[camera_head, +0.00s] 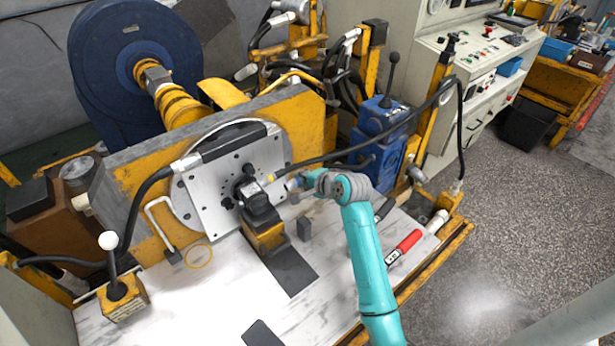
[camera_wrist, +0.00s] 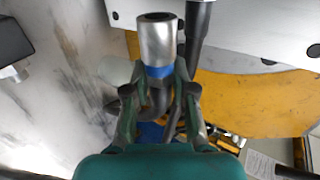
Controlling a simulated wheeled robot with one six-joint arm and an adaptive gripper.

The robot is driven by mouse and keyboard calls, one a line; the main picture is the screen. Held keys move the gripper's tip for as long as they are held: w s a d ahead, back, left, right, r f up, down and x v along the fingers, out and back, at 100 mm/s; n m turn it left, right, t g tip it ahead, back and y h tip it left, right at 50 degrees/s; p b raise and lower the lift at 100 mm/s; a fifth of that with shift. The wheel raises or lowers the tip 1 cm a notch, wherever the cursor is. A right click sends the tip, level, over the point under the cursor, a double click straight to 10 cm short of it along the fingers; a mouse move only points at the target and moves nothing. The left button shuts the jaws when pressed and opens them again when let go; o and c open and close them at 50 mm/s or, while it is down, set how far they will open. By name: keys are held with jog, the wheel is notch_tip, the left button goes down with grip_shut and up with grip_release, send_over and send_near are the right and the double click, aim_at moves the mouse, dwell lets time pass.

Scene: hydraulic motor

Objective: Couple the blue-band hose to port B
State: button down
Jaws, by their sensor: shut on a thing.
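The blue-band hose has a silver end fitting (camera_wrist: 157,42) with a blue band (camera_wrist: 158,71) below it in the wrist view. My gripper (camera_wrist: 158,82) is shut on this hose at about the band, with the fitting sticking out beyond the fingertips. In the head view my gripper (camera_head: 298,184) is just right of the black hydraulic motor (camera_head: 258,205), which sits against a silver mounting plate (camera_head: 213,196). The fitting looks apart from the motor. I cannot make out port B or any port label; my gripper and the hoses partly hide that side.
A second black hose (camera_head: 350,150) runs from near the motor to the right; a dark hose also passes beside the fitting in the wrist view (camera_wrist: 200,35). A red-handled tool (camera_head: 405,246) lies on the bench (camera_head: 215,300). A lever box (camera_head: 122,298) stands front left.

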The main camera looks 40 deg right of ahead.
aim_at(292, 186)
jog(key=shift+a, duration=2.1)
jog(key=shift+s+a, duration=0.1)
jog(key=shift+a, duration=0.95)
jog(key=c, duration=0.9)
grip_release()
jog(key=shift+s, duration=0.1)
jog(key=shift+v, duration=3.45)
jog(key=v, duration=1.2)
